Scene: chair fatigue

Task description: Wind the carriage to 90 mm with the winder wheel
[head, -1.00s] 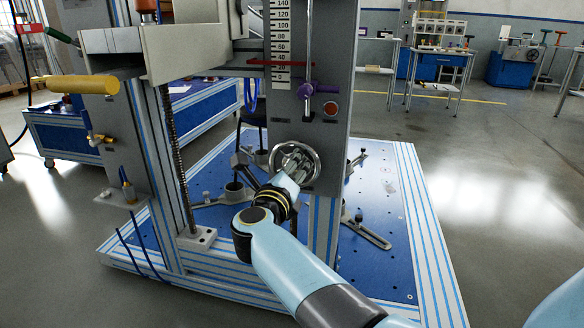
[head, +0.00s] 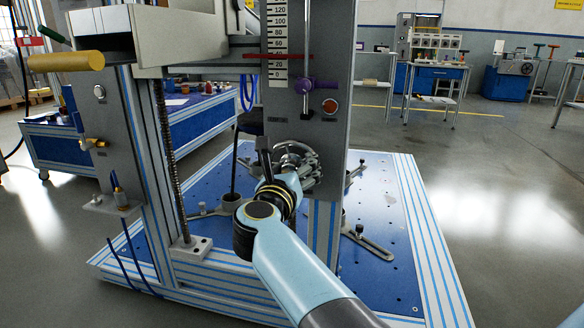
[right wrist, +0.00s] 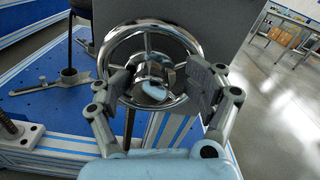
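The chrome winder wheel (head: 313,158) is on the front of the grey column, partly hidden by my right gripper (head: 286,168). In the right wrist view the wheel's rim (right wrist: 151,25) and spokes show clearly. There my right gripper (right wrist: 160,87) is open, one finger on each side of the wheel's shiny hub (right wrist: 155,84); I cannot tell whether a finger touches the wheel. The red pointer (head: 276,56) crosses the white scale (head: 278,30) at about 40. A grey carriage block (head: 180,38) is at upper left. My left gripper is not in view.
The blue base plate (head: 375,225) carries several clamp feet. The floor at right is clear.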

